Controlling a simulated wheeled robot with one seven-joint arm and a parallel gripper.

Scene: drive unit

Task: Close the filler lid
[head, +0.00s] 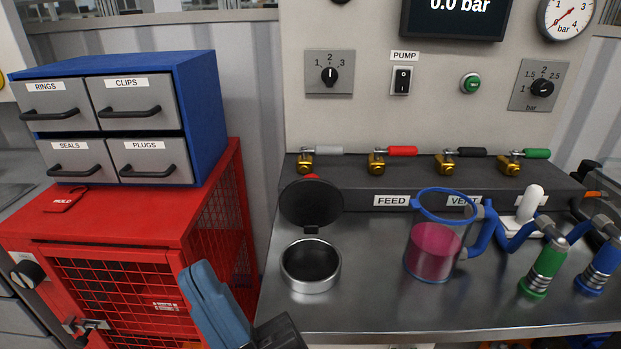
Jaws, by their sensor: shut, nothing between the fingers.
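The filler lid (311,204) is a round black disc. It stands up, open, on a hinge at the back of the filler. The filler neck (301,285) is a short silver metal ring with a dark inside, set on the steel bench. My gripper (207,279) is at the bottom, left of the filler and nearer to me, in front of the red cabinet. Its blue-grey fingers are together and hold nothing. It is apart from the lid and the filler.
A clear jug (434,252) with pink liquid and a blue rim stands right of the filler. Green and blue hose fittings (543,268) are further right. A dark valve manifold (365,187) runs behind the lid. The red cabinet (120,222) carries a blue drawer unit (204,110).

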